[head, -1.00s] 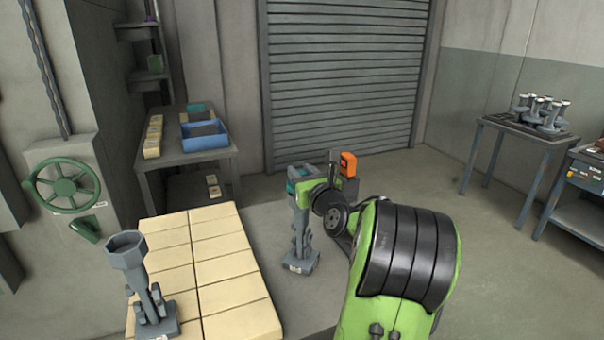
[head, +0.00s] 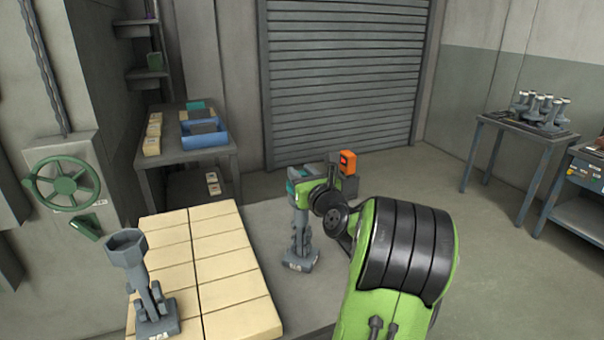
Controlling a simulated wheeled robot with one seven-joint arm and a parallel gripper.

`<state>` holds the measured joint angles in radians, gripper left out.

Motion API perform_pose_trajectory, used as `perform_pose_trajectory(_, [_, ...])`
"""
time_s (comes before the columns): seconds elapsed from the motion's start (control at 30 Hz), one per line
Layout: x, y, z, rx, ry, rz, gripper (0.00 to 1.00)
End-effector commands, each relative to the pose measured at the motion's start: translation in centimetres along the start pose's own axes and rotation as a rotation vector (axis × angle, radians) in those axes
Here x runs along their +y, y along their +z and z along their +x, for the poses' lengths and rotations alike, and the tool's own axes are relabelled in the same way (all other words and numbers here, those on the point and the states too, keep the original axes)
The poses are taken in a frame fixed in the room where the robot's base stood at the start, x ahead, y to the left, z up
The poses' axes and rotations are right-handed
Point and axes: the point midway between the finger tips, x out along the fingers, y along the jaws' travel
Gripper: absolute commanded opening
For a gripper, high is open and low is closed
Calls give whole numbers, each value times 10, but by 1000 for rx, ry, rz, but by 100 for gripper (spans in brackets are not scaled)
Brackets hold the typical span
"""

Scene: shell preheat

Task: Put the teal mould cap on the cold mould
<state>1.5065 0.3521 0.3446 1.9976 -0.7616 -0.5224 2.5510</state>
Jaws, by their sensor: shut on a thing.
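My gripper (head: 301,188) is at the top of a grey mould (head: 300,245) that stands on the grey table right of the pale bricks. It is shut on the teal mould cap (head: 292,187), of which only small teal parts show beside the jaws. The cap is at the mould's top; I cannot tell whether it rests there or is just above. A second grey mould (head: 128,252) stands upright at the left on the bricks, with a wide, uncapped top. Labels on the mould bases are too small to read, so I cannot tell which is cold.
Pale bricks (head: 225,262) cover the table's left part. An orange box (head: 348,162) stands behind my arm. A side table at the back left holds a blue bin (head: 204,138). A far-right table holds several grey moulds (head: 541,112). A green handwheel (head: 64,184) is on the left wall.

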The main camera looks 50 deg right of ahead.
Motion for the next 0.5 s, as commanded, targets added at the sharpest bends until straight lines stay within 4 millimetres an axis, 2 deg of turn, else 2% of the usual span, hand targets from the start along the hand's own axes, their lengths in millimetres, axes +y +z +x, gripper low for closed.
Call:
perform_pose_trajectory(0.23, [0, -6, 0, 0, 0, 0, 4])
perform_pose_trajectory(0.27, [0, -5, 0, -1, 0, 0, 36])
perform_pose_trajectory(0.3, [0, -5, 0, 0, 0, 0, 42])
perform_pose_trajectory(0.5, [0, -5, 0, 0, 0, 0, 44])
